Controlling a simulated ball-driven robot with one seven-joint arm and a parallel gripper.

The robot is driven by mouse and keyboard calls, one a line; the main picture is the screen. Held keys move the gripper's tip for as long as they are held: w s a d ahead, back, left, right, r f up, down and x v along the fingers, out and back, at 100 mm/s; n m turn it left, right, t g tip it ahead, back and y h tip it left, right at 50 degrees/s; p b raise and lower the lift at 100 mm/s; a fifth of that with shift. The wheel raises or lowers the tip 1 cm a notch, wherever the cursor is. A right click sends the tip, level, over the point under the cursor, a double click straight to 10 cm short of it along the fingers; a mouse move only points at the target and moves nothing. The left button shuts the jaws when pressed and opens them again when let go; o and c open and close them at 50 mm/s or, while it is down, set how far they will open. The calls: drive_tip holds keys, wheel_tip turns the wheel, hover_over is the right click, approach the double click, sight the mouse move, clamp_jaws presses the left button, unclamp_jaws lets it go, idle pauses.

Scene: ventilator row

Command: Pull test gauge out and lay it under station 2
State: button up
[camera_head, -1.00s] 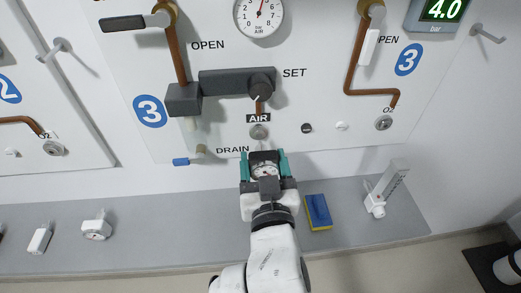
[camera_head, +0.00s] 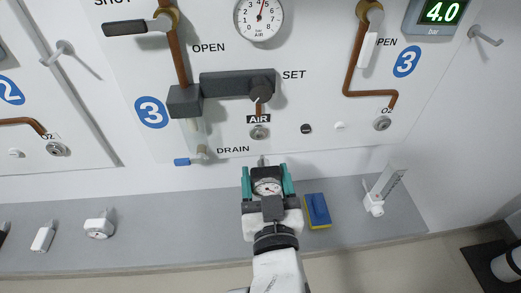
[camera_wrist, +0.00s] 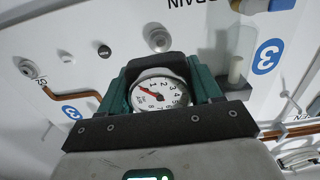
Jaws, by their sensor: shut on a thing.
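My gripper (camera_head: 267,176) is shut on the test gauge (camera_head: 267,188), a round white dial in a dark body between the teal fingers. The gauge's metal tip points at the wall and stands apart from the AIR socket (camera_head: 260,132) of station 3, a little below it. In the wrist view the gauge dial (camera_wrist: 158,95) sits between both fingers, with the round socket (camera_wrist: 157,38) free beyond it. Station 2's blue number label (camera_head: 8,89) is at the left edge; the grey shelf (camera_head: 150,222) runs along the wall beneath the stations.
On the shelf are a white fitting (camera_head: 99,228) and another white piece (camera_head: 42,238) at left, a blue and yellow sponge (camera_head: 318,211) just right of my gripper, and a white flowmeter (camera_head: 383,190) further right. A drain bowl (camera_head: 199,135) hangs above left.

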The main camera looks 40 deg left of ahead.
drive_tip(key=shift+p+v, duration=0.35)
drive_tip(key=shift+v, duration=1.05)
